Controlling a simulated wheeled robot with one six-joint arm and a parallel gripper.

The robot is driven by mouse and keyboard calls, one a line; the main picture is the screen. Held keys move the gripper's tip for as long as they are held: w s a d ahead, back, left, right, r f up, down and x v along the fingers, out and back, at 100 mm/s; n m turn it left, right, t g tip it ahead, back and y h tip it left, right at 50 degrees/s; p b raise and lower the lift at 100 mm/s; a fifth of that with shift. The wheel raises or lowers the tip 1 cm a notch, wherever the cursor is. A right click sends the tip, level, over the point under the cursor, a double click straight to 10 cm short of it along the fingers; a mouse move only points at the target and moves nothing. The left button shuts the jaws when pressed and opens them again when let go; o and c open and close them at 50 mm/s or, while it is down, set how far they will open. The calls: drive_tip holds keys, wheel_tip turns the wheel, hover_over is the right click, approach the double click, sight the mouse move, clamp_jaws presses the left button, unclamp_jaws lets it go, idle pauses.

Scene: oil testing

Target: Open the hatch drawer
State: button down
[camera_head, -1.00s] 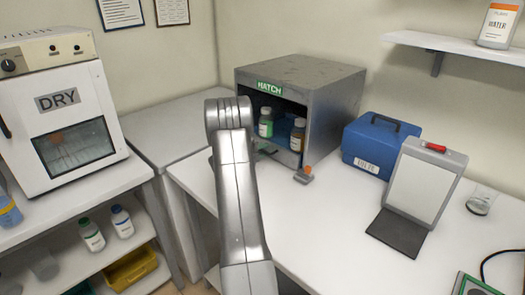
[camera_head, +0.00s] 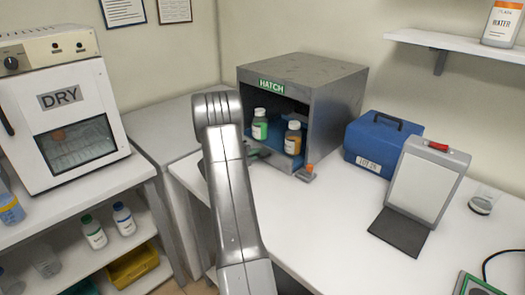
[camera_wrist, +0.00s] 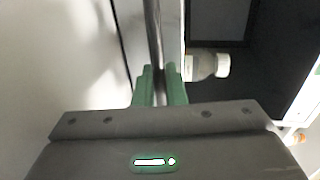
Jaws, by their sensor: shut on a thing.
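The hatch (camera_head: 335,105) is a grey metal box with a green HATCH label, standing on the white table. Its front is open, and a blue drawer tray (camera_head: 272,137) shows inside. A green-labelled bottle (camera_head: 259,127) and an amber bottle (camera_head: 292,140) stand upright on the tray near the front. In the wrist view, the green fingers of my gripper (camera_wrist: 160,88) are closed around a metal bar (camera_wrist: 154,35), seemingly the drawer handle. A bottle (camera_wrist: 205,66) shows just right of the fingers.
A small grey item with an orange top (camera_head: 307,172) stands by the hatch's front right corner. A blue case (camera_head: 380,145) and a tilted white panel (camera_head: 422,185) stand further right. The white table (camera_head: 320,225) is clear in front. The DRY oven (camera_head: 65,115) is at left.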

drive_tip(key=f+v, duration=0.1)
drive_tip(key=v, duration=0.5)
drive_tip(key=f+p+v, duration=0.1)
drive_tip(key=v, duration=0.5)
drive_tip(key=f+v, duration=0.2)
drive_tip(key=v, duration=0.4)
drive_tip(key=shift+s+a+p, duration=0.35)
drive_tip(key=shift+s, duration=0.1)
drive_tip(key=c, duration=1.6)
unclamp_jaws()
drive_tip(key=shift+c, duration=0.2)
drive_tip(key=shift+r, duration=0.1)
drive_tip(key=b+v, duration=0.2)
drive_tip(key=v, duration=1.1)
drive_tip(key=shift+s+a, duration=0.25)
drive_tip(key=shift+a, duration=0.05)
drive_tip(key=shift+w+d, duration=0.1)
drive_tip(key=p+x, duration=0.2)
drive_tip(key=x, duration=1.2)
drive_tip(key=shift+r, duration=0.1)
